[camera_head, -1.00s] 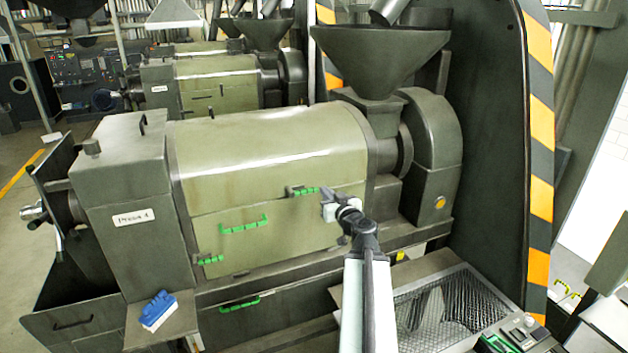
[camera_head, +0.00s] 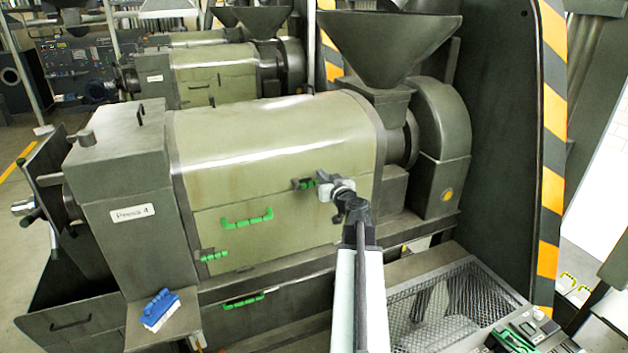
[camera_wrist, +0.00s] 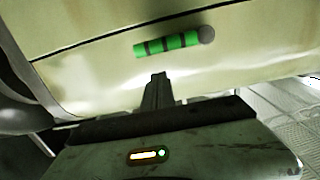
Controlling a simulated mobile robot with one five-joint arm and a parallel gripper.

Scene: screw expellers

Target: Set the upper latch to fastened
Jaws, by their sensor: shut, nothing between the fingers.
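The upper latch (camera_head: 305,184) is a short green lever at the seam of the pale green press body, near its right end. My gripper partly covers it in the head view. In the wrist view, a green banded lever (camera_wrist: 168,44) with a grey round end at its right lies below the dark seam, slightly tilted. My gripper (camera_wrist: 158,77) is shut and empty. Its tips are just below the lever in that picture and look apart from it. In the head view my gripper (camera_head: 324,188) is just right of the upper latch; contact cannot be told.
A green handle (camera_head: 247,219) is on the door panel, with another green latch (camera_head: 213,256) at lower left. A further green handle (camera_head: 243,301) is below. A blue brush (camera_head: 160,310) lies on a ledge. A mesh guard (camera_head: 440,304) is at lower right.

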